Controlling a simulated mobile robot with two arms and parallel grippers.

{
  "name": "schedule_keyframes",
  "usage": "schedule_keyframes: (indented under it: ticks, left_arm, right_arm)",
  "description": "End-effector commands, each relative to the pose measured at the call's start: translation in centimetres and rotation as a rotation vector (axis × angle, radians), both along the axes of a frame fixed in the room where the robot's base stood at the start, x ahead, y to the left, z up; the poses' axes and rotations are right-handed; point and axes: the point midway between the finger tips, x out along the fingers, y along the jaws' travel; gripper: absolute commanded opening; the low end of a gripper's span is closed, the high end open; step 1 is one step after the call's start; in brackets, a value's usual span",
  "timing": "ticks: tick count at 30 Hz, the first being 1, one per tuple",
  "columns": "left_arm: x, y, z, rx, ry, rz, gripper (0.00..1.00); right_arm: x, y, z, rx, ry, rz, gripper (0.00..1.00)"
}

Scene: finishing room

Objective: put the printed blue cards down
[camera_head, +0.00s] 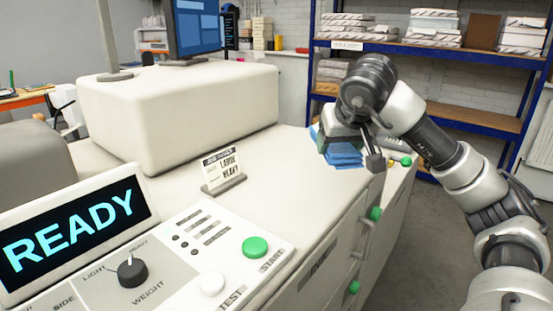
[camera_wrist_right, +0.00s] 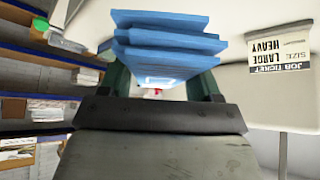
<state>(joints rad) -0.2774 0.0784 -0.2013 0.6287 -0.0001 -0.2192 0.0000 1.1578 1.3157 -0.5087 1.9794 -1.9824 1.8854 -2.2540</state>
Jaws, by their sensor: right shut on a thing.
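The printed blue cards (camera_head: 343,154) are a small stack seen just below my right gripper (camera_head: 350,140), over the right end of the white machine top. In the right wrist view the blue cards (camera_wrist_right: 165,45) fan out in several layers between the two dark green fingers (camera_wrist_right: 165,85), and the gripper is shut on them. I cannot tell whether the cards touch the surface below. The gripper hides part of the stack in the head view. My left gripper is not in view.
A job ticket (camera_head: 222,170) reading LARGE HEAVY stands on the machine top (camera_head: 270,165). In front is a control panel with a READY display (camera_head: 70,226), a weight knob (camera_head: 132,271) and a green start button (camera_head: 255,246). Blue shelving (camera_head: 430,50) with paper stacks stands behind.

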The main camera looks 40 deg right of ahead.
Motion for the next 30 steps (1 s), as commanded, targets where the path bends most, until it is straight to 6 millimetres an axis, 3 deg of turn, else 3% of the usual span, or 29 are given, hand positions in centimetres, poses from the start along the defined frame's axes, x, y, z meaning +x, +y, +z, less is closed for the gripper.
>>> schedule_keyframes:
  ticks: [5,12,18,24,30]
  left_arm:
    - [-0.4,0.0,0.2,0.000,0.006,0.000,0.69]
    - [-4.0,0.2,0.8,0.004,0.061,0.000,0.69]
    - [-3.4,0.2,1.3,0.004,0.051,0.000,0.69]
    - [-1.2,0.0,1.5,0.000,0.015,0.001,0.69]
    - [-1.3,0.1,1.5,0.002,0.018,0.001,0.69]
  right_arm:
    - [1.6,-0.6,-0.8,-0.002,-0.007,0.001,0.33]
    - [6.9,-1.6,-4.2,0.000,-0.003,0.001,0.33]
    - [10.3,-2.4,-6.2,0.000,-0.007,0.000,0.33]
    - [11.1,-2.7,-7.5,-0.004,-0.006,0.001,0.33]
    - [11.0,-2.7,-10.4,-0.004,-0.006,-0.001,0.33]
